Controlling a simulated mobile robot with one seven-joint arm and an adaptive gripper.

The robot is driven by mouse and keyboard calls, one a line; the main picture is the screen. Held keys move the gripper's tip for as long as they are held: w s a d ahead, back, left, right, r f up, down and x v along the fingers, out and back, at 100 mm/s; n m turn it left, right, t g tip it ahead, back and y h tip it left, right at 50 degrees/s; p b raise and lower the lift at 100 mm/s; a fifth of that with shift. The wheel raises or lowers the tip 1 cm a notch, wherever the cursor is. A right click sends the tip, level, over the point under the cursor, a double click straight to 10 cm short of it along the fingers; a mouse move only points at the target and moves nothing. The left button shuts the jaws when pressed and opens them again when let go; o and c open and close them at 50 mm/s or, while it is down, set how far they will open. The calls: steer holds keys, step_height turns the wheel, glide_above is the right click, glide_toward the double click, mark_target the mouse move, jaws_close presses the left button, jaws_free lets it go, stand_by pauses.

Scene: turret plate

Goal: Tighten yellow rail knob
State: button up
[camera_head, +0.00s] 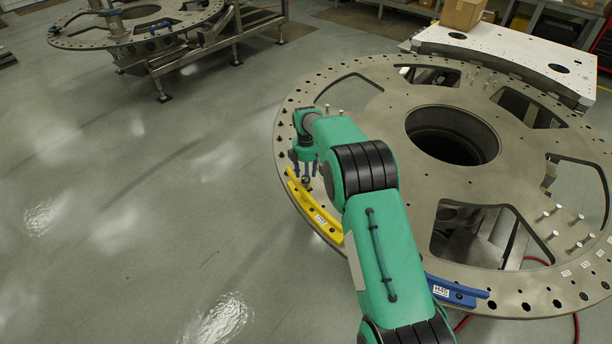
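The yellow rail (318,215) is a curved bar with a white label, lying along the left edge of the large round turret plate (372,112). A small dark knob (306,183) stands at the rail's upper end. My green arm hides the rail's lower right end and part of the plate.
A blue rail (455,291) lies on the plate's front edge, right of my arm. Several silver pins (555,236) stand at the plate's right. A second round plate (95,35) stands far left. The floor at left is clear.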

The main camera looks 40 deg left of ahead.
steer(key=shift+c, duration=0.5)
steer(key=c, duration=1)
steer(key=shift+f+m+b, duration=0.1)
steer(key=shift+m+b, duration=0.2)
steer(key=shift+c, duration=0.2)
steer(key=m+b, duration=0.2)
steer(key=m, duration=0.1)
steer(key=shift+f, duration=0.1)
steer(key=m+b, duration=0.2)
steer(key=m, duration=0.3)
steer(key=shift+m+b, duration=0.3)
steer(key=shift+b, duration=0.05)
steer(key=m+b, duration=0.1)
steer(key=m, duration=0.3)
steer(key=shift+m, duration=0.3)
steer(key=m, duration=0.4)
steer(key=shift+b, duration=0.3)
